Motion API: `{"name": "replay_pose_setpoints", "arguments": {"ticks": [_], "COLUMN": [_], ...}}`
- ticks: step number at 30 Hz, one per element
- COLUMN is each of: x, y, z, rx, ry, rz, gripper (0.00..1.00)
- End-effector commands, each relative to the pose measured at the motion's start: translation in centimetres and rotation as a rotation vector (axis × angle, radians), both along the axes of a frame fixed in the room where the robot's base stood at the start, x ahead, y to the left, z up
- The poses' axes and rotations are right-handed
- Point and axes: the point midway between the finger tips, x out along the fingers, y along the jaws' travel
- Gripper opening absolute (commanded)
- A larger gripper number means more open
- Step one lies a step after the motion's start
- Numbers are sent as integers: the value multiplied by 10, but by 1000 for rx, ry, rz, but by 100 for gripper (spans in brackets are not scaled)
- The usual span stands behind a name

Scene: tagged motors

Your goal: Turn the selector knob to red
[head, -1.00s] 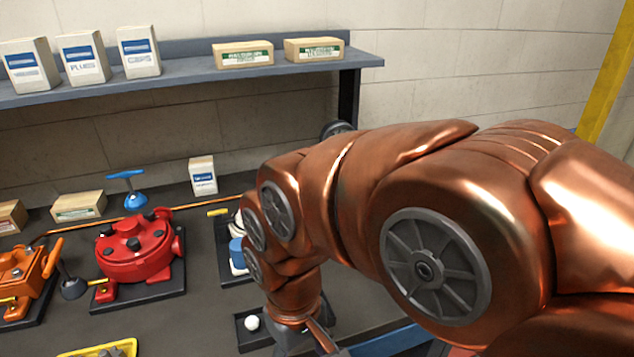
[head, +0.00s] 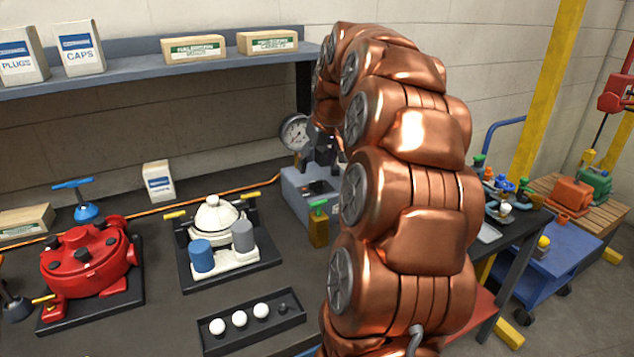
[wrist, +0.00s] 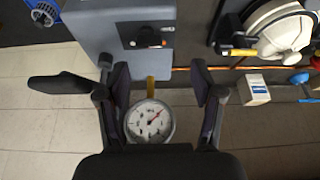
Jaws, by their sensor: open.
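The selector knob (wrist: 150,38) is a small black knob on a dark panel of the grey box (wrist: 112,36) in the wrist view. Which way the knob points is too small to tell. The grey box also shows in the head view (head: 291,186), at the back of the bench, partly behind my arm. My gripper (wrist: 160,75) is open and empty, with its fingers apart and short of the knob in the wrist view. In the head view my gripper (head: 322,150) is above the grey box.
A round pressure gauge (head: 295,133) stands behind the box, close to my gripper. A green-handled part (head: 318,225) is in front of it. A white pump (head: 215,222) and a tray (head: 285,325) with white balls lie left. A shelf (head: 150,75) overhangs the back.

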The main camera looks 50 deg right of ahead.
Motion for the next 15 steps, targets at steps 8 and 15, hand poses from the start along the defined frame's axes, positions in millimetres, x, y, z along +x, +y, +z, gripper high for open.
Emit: {"name": "replay_pose_setpoints", "arguments": {"ticks": [8, 15], "x": [1, 11], "y": [-18, -21], "z": [-5, -29], "rx": [-9, -9], "ry": [-8, -6], "rz": [-17, -17], "gripper": [67, 67]}}
